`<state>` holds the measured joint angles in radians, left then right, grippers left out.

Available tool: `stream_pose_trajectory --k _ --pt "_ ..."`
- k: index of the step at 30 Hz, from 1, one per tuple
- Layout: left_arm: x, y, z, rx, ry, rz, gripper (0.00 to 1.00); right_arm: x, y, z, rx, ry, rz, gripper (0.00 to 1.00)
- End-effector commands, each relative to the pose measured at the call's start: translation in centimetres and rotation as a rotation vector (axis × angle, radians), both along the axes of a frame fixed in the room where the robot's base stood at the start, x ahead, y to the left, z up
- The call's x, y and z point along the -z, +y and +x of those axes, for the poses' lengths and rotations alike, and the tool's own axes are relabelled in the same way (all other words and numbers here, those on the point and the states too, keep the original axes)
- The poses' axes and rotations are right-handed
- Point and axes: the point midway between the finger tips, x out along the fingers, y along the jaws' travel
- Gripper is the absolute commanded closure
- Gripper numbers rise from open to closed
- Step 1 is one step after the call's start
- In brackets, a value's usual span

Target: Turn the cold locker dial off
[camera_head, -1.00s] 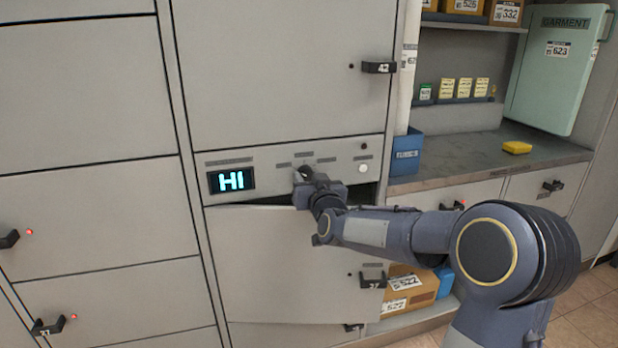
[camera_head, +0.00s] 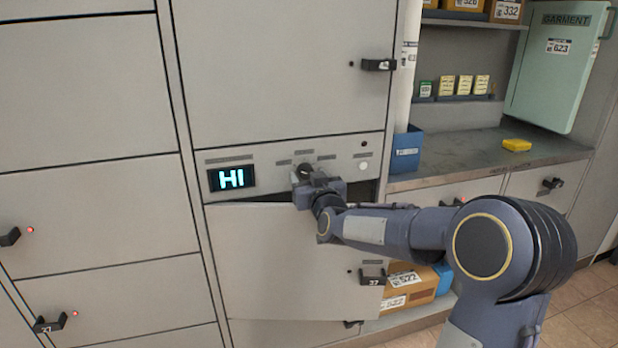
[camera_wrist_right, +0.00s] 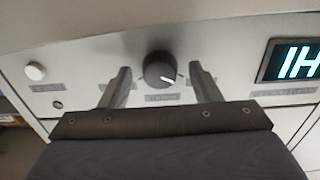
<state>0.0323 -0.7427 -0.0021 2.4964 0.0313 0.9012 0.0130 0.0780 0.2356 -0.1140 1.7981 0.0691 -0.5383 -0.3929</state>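The dial is a round black knob (camera_head: 304,170) with a white pointer mark, on the grey control panel of the cold locker. It shows clearly in the right wrist view (camera_wrist_right: 160,70). A display (camera_head: 232,179) left of it reads "HI" in cyan. My right gripper (camera_wrist_right: 162,85) is open, with one finger on each side of the knob and a visible gap on both sides. In the head view my right gripper (camera_head: 308,180) is just in front of and below the knob. My left gripper is not in view.
Below the panel, the locker door (camera_head: 290,260) stands slightly ajar with a dark gap at its top. A white round button (camera_head: 363,166) is on the panel's right. A counter (camera_head: 450,165) with a blue bin (camera_head: 407,150) lies to the right.

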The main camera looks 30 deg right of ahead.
Motion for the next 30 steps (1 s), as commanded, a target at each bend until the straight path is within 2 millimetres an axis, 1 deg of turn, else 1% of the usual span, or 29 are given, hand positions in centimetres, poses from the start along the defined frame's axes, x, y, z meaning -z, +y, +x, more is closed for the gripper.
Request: stream_pose_trajectory --k 7,10,14,18,21,25,30 --pt "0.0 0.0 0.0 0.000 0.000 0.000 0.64 -0.1 0.0 0.0 0.001 -0.003 0.000 0.43" --pt "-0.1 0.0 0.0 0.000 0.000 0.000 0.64 -0.2 0.1 -0.5 0.000 -0.002 0.001 0.43" --pt "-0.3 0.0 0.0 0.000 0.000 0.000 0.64 -0.2 0.5 -2.3 0.001 -0.002 0.001 0.43" --pt "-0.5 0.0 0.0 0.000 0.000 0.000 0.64 -0.2 1.1 -4.7 0.001 -0.002 0.001 0.43" --pt "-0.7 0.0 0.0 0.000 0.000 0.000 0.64 -0.2 1.4 -6.2 0.001 -0.003 0.000 0.43" --pt "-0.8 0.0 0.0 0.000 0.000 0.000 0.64 -0.1 1.7 -7.3 0.000 -0.002 0.001 0.43" --pt "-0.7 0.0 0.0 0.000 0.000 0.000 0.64 -0.1 1.8 -7.6 0.000 -0.002 0.001 0.43"
